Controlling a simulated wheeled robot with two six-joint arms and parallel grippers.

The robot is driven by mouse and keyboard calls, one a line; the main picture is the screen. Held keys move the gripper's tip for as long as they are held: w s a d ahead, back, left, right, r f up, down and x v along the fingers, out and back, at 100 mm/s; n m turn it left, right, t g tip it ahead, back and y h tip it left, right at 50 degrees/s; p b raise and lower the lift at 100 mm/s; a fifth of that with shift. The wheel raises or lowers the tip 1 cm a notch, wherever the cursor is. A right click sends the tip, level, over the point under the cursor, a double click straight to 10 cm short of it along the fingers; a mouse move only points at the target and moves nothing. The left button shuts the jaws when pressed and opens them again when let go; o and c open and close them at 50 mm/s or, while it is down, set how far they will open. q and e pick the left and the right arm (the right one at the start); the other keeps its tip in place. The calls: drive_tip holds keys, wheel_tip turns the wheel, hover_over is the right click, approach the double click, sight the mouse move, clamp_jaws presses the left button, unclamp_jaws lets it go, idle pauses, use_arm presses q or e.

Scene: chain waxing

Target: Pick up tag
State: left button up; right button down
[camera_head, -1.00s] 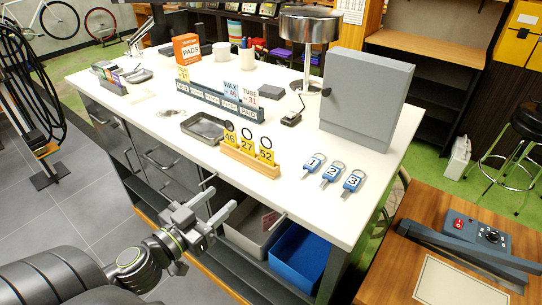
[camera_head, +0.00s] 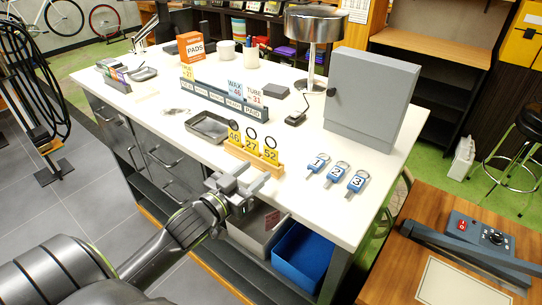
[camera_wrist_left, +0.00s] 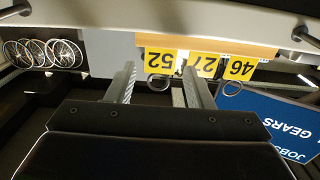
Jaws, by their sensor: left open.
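Three yellow tags with dark rings, 46 (camera_head: 234,137), 27 (camera_head: 252,147) and 52 (camera_head: 270,156), stand in a wooden rack (camera_head: 236,152) near the table's front edge. Three blue tags numbered 1 (camera_head: 318,162), 2 (camera_head: 337,171) and 3 (camera_head: 356,181) lie on the white top to the right. My left gripper (camera_head: 254,176) is open and empty, just in front of the rack. In the left wrist view the tags appear upside down, with tag 52 (camera_wrist_left: 160,61) seen between the fingertips (camera_wrist_left: 158,75). My right gripper is out of view.
A grey tray (camera_head: 208,127) lies behind the rack and a grey cabinet (camera_head: 368,100) stands at the right of the white table (camera_head: 295,200). A grey bin and a blue bin (camera_head: 302,255) sit under the tabletop. A sign holder (camera_head: 222,100) stands farther back.

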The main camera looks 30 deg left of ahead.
sight(270, 157)
use_arm(q)
drive_tip(key=w+p, duration=0.1)
drive_tip(key=w, duration=0.4)
drive_tip(key=shift+w+d+r+p, duration=0.15)
drive_tip(key=shift+w+p, duration=0.2)
drive_tip(key=shift+w, duration=0.25)
drive_tip(key=shift+s, duration=0.1)
drive_tip(key=shift+c, duration=0.5)
drive_tip(key=c, duration=0.5)
